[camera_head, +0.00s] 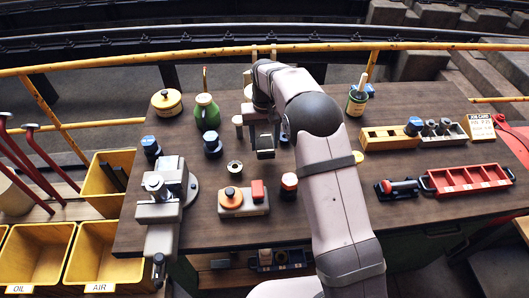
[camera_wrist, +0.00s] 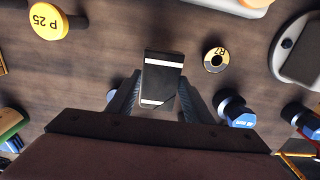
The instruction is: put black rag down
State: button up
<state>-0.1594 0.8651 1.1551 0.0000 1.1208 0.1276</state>
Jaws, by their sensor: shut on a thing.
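My gripper (camera_head: 265,152) is over the middle of the wooden table in the head view, pointing down. In the wrist view my gripper (camera_wrist: 155,97) has its two fingers on either side of a dark, block-shaped thing with two white stripes, which I take to be the black rag (camera_wrist: 163,80). The fingers are shut on it. In the head view the rag is hard to tell apart from the dark gripper. I cannot tell whether its underside touches the table.
A round ring part (camera_wrist: 215,60) lies near the rag. A yellow P 25 disc (camera_wrist: 48,21) and blue-topped parts (camera_wrist: 236,112) stand around it. A vise (camera_head: 161,190) is at left, a red tray (camera_head: 468,179) at right. Bare wood (camera_head: 300,230) shows at the front.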

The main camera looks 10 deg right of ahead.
aim_at(265, 142)
jog(key=shift+r+b, duration=0.35)
jog(key=shift+r, duration=1.55)
